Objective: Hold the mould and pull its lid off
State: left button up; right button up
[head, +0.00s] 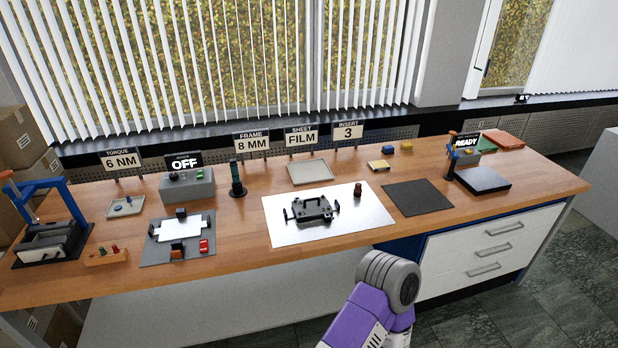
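A dark block with a handle-like part at each side (314,209) sits on the white sheet in the middle of the bench; it looks like the mould. It is too small in view to tell its lid apart from its body. A purple and grey link of one of my arms shows at the bottom, in front of the bench. Neither gripper is in view, and nothing is seen touching the mould.
The white sheet (280,232) also bears a small brown knob-like piece (357,189). A dark mat (417,197) and a scale-like device (483,180) lie to the right. A blue press (50,225) stands at the far left. The wooden bench is clear in front of the dark mat.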

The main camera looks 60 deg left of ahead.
aim_at(315, 206)
jog(key=u, duration=0.9)
jog(key=i, duration=1.2)
jog(key=u, duration=1.25)
